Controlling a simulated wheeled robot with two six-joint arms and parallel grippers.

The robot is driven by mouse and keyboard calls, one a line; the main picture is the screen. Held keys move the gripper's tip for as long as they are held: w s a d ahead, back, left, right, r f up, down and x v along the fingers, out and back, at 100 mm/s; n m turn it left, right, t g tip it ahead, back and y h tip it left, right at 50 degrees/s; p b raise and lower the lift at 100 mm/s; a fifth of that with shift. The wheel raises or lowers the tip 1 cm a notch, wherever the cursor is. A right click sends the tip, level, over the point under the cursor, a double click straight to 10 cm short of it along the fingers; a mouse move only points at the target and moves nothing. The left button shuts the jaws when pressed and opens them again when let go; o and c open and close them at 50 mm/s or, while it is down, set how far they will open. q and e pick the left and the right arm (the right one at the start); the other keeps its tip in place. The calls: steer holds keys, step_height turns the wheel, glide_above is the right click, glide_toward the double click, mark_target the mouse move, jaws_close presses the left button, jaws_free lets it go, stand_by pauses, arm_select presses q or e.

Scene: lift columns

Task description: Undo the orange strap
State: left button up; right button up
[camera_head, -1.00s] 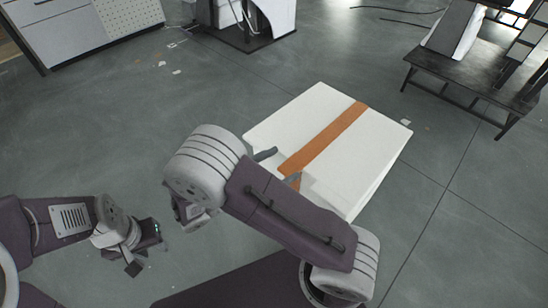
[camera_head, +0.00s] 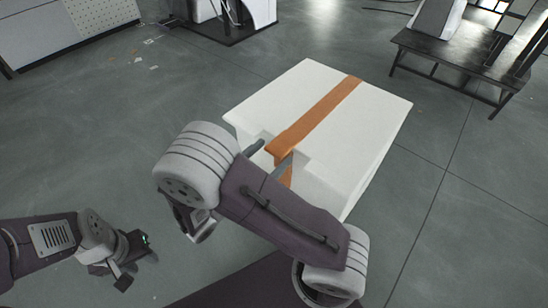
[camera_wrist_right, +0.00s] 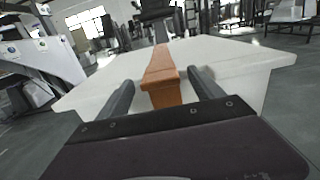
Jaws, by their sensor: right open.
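A white box (camera_head: 300,95) stands on the floor in front of me. The orange strap (camera_head: 325,112) runs across its top and over the near edge, where it hangs down at a recess. My right gripper (camera_head: 269,156) is at that edge, with one finger on each side of the strap. In the right wrist view, the strap (camera_wrist_right: 160,82) lies between the open fingers of the right gripper (camera_wrist_right: 160,80), with a gap on both sides. My left gripper (camera_head: 138,258) is at the lower left, away from the box; its jaw opening is unclear.
A dark bench (camera_head: 455,55) with a pale object (camera_head: 436,18) on it stands at the back right. A grey cabinet (camera_head: 35,30) is at the back left. The floor (camera_head: 90,150) left of the box is mostly clear.

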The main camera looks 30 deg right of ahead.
steer(key=shift+x, duration=0.95)
arm_select(q)
steer(key=shift+f, duration=0.5)
arm_select(e)
steer(key=shift+r, duration=0.1)
